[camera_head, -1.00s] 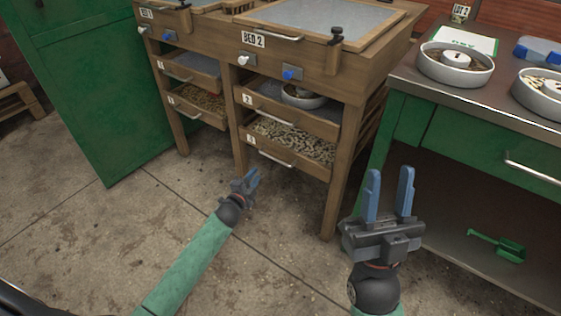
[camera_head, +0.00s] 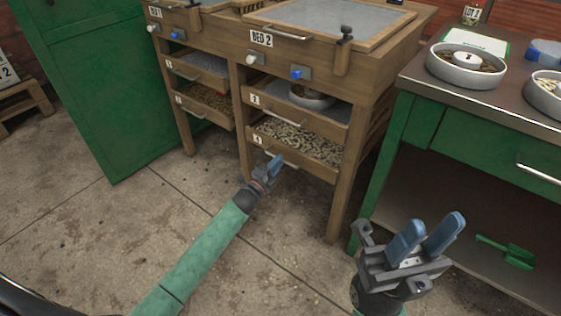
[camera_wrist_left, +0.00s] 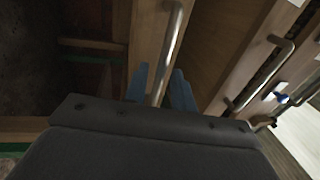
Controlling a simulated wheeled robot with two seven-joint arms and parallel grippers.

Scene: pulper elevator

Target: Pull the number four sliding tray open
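The lower tray under BED 2 (camera_head: 312,165) has a wooden front with a small label, hard to read but apparently 4, and holds pale beans or pods. It sits in the frame, about flush with its posts. Its metal bar handle (camera_head: 290,163) is partly hidden by my left gripper (camera_head: 275,164). In the left wrist view the bar handle (camera_wrist_left: 172,42) runs between the two blue fingers of my left gripper (camera_wrist_left: 161,88). Gaps show beside the bar, so the gripper looks open around it. My right gripper (camera_head: 427,234) is open and empty, low at the right.
Above is another tray (camera_head: 300,117) with a round bowl (camera_head: 312,97) inside. A green bench (camera_head: 500,125) stands right, with a green scoop (camera_head: 505,252) on its lower shelf. A green cabinet (camera_head: 100,90) stands left. The concrete floor (camera_head: 120,225) before the trays is clear.

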